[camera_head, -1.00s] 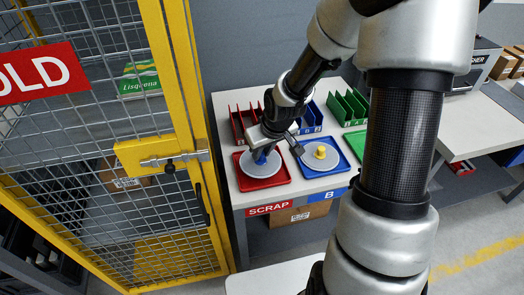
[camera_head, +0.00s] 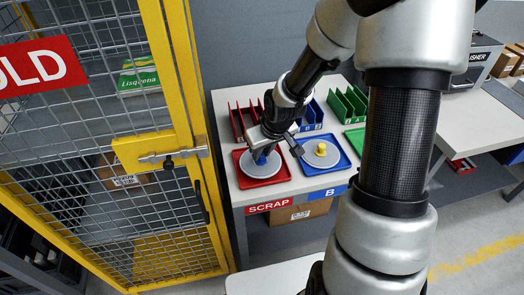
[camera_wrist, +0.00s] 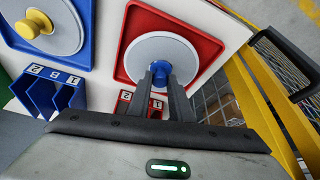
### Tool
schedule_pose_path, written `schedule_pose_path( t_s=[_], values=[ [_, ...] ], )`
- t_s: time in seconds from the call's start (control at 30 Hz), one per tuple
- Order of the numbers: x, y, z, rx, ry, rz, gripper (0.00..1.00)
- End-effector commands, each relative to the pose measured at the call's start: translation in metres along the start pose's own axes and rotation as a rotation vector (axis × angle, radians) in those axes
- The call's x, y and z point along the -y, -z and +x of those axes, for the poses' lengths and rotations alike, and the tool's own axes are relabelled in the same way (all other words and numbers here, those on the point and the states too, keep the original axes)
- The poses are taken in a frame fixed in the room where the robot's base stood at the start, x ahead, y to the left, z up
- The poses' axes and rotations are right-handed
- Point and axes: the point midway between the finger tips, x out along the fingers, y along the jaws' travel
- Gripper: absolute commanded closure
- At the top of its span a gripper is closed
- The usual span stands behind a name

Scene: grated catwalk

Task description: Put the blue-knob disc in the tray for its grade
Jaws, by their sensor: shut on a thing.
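The grey disc with the blue knob (camera_head: 261,166) lies in the red tray (camera_head: 283,180), above the SCRAP label. In the wrist view the disc (camera_wrist: 140,47) appears flat inside the red tray (camera_wrist: 214,42). My gripper (camera_head: 261,154) is over the disc with its fingers pointing down. In the wrist view my gripper (camera_wrist: 160,72) is shut on the blue knob (camera_wrist: 159,86), which the fingers partly hide. A second grey disc with a yellow knob (camera_head: 321,149) sits in the blue tray (camera_head: 343,168) to the right, above the B label.
Red (camera_head: 237,124), blue (camera_head: 312,117) and green (camera_head: 348,104) slotted racks stand behind the trays. A green tray (camera_head: 355,140) is partly hidden by my arm. A yellow-framed mesh cage (camera_head: 170,100) stands close on the left. A box (camera_head: 296,214) lies under the table.

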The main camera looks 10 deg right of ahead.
Motion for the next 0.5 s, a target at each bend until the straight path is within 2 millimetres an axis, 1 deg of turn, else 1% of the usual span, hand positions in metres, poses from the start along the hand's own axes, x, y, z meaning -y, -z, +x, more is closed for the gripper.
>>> schedule_pose_path(
  t_s=[0.03,0.2,0.5],
  values=[
    [0.0001,-0.0015,0.0037,0.000,0.000,0.000,1.00],
    [0.0002,-0.0040,0.0097,0.000,0.000,0.000,1.00],
    [0.0002,-0.0042,0.0105,-0.001,0.000,0.000,1.00]
  ],
)
